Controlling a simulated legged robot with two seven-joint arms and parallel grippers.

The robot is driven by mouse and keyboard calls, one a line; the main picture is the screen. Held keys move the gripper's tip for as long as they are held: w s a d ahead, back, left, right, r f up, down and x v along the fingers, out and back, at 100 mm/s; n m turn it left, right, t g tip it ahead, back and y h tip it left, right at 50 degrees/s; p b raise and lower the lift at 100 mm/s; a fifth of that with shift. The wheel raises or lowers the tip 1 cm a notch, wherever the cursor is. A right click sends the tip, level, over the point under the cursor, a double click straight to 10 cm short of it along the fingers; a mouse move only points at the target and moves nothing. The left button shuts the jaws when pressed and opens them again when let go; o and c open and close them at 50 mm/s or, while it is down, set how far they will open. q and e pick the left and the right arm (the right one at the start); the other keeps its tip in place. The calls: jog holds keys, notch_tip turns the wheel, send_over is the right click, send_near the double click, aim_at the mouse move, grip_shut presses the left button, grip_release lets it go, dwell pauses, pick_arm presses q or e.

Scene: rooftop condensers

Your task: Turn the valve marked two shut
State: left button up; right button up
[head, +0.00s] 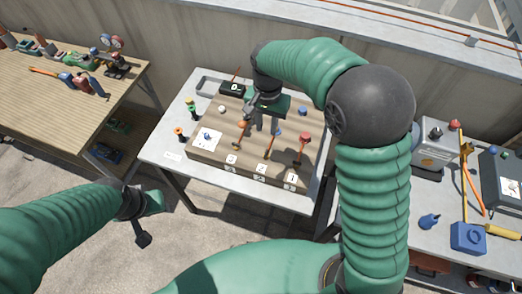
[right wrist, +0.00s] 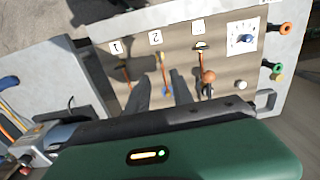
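The board (head: 210,166) holds three valves above white labels. The label two (head: 261,170) is the middle one; it also shows in the right wrist view (right wrist: 155,38). Valve two (head: 269,149) has a narrow orange lever running in line with its label. My right gripper (head: 267,129) is over the board, pointing down at this valve. In the right wrist view its two dark fingers stand apart, with the lever of valve two (right wrist: 164,64) showing between them. I cannot tell whether they touch it. My left gripper (head: 142,222) hangs over the floor, away from the board; its fingers are unclear.
Valve three (head: 239,138), with an orange ball nearby, and red-ended valve one (head: 303,141) flank valve two closely. A white dial plate (head: 207,138) is at the board's left. A wooden bench (head: 60,75) stands left, a grey table with a blue block (head: 468,238) right.

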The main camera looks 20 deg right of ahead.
aim_at(266, 152)
notch_tip(266, 152, down, 14)
jog(key=shift+d+f+p, duration=0.15)
jog(key=shift+f+p, duration=0.05)
jog(key=shift+p, duration=0.25)
jog(key=shift+r, duration=0.1)
jog(key=shift+c, duration=1.1)
grip_shut()
